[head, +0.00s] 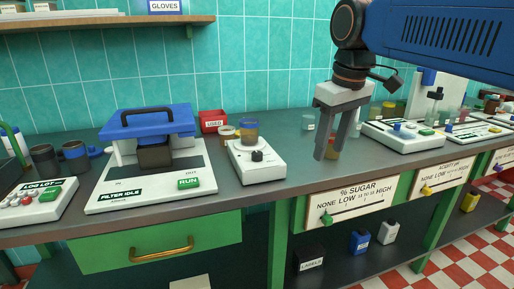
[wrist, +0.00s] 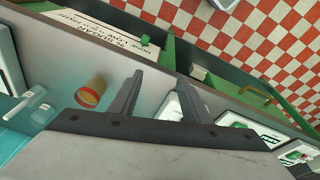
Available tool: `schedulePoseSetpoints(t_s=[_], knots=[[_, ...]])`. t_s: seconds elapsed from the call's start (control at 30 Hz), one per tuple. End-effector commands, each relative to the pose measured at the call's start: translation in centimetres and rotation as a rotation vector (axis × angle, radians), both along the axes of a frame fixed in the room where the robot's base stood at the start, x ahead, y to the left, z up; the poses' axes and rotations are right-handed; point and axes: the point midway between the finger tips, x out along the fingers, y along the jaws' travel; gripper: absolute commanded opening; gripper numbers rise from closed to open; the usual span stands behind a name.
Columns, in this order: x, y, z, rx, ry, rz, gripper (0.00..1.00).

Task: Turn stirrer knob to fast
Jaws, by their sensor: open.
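The stirrer is a white box (head: 268,171) on the grey counter, left of my gripper in the head view. Its small black knob (head: 257,155) is on its top face toward the front; its setting marks are too small to read. A beaker with amber liquid (head: 249,131) stands on its back part. My gripper (head: 327,156) points down, open and empty, to the right of the stirrer and apart from it. In the wrist view the fingers (wrist: 160,78) are spread, and a white box (wrist: 172,105), apparently the stirrer, partly shows beyond them. The knob cannot be made out there.
A filter unit (head: 150,183) with a blue top stands left of the stirrer. A red USED bin (head: 211,121) is behind. A sugar slider panel (head: 350,202) is on the counter front.

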Motion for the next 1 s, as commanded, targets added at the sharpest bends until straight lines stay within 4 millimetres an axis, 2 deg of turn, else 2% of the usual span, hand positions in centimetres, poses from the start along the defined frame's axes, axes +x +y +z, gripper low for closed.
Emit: schedulePoseSetpoints(t_s=[0.03,0.2,0.5,0.7,0.87,1.0], knots=[[1.3,1.2,1.3,-0.007,0.012,0.039,0.43],[4.3,5.1,5.1,-0.033,0.057,0.166,0.43],[8.4,12.3,10.1,-0.076,0.132,0.388,0.43],[9.5,15.6,11.8,-0.094,0.165,0.483,0.43],[9.7,16.5,12.1,-0.1,0.175,0.511,0.43],[9.7,16.5,11.3,-0.1,0.177,0.512,0.43]])
